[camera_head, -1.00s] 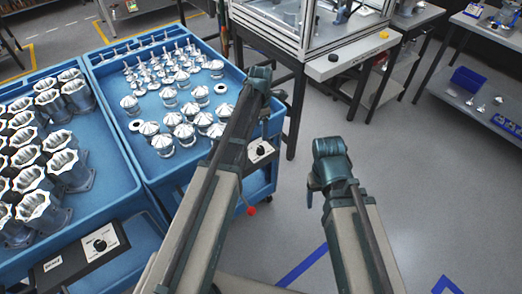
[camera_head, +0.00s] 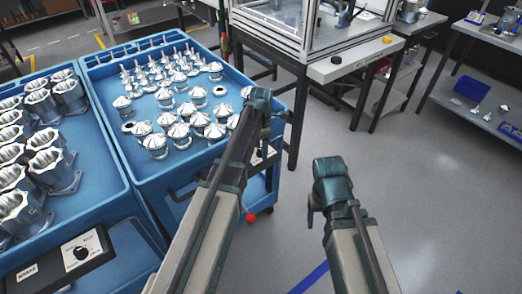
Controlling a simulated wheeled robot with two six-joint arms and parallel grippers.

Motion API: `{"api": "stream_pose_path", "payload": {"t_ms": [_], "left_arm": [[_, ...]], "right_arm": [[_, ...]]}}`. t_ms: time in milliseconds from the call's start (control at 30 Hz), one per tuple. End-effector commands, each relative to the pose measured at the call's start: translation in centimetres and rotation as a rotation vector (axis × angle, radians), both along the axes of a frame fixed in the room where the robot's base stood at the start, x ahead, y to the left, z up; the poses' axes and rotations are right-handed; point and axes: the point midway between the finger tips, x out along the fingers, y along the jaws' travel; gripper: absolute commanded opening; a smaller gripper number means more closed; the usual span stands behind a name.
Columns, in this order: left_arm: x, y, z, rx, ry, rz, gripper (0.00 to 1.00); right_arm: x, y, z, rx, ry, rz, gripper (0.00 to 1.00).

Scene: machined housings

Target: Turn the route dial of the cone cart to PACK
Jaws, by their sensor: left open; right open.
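The cone cart (camera_head: 103,107) is a blue cart with shiny metal cones on its top, left of centre. Its dark dial panel (camera_head: 259,156) is at the cart's right front corner, mostly hidden behind my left arm. The knob and its setting cannot be made out. My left gripper (camera_head: 261,103) is open and empty, in front of the cart's right edge in the picture. My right gripper (camera_head: 318,195) is open and empty over the grey floor, right of the cart and apart from it.
A second blue cart (camera_head: 95,203) with metal housings stands at the left, with its own dial (camera_head: 81,253) on a dark panel. A red ball (camera_head: 250,217) sits low beside my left arm. A framed machine table (camera_head: 345,65) stands behind.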

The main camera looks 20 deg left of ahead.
Motion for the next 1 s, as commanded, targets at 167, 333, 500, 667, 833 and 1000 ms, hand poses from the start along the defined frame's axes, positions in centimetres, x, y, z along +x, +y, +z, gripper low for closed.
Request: {"api": "stream_pose_path", "payload": {"t_ms": [167, 333, 500, 667, 833, 1000], "left_arm": [[0.0, 0.0, 0.06, 0.0, 0.0, 0.0, 0.61], [0.0, 0.0, 0.06, 0.0, 0.0, 0.0, 0.3], [0.01, 0.01, 0.06, 0.0, 0.0, 0.0, 0.0], [0.01, 0.01, 0.05, 0.0, 0.0, -0.002, 0.0], [0.01, 0.01, 0.05, 0.0, 0.0, -0.034, 0.0], [0.0, 0.01, 0.03, 0.0, 0.001, -0.122, 0.0]], "right_arm": [[0.0, 0.0, 0.06, 0.0, 0.0, 0.0, 0.71], [0.0, 0.0, 0.06, 0.0, 0.0, 0.0, 0.71], [0.0, 0.01, 0.05, 0.0, 0.0, 0.0, 0.71], [0.0, 0.0, 0.05, 0.0, 0.0, 0.0, 0.71], [0.0, 0.0, 0.04, 0.0, 0.0, 0.0, 0.71], [0.0, 0.0, 0.03, 0.0, 0.0, 0.0, 0.71]]}}
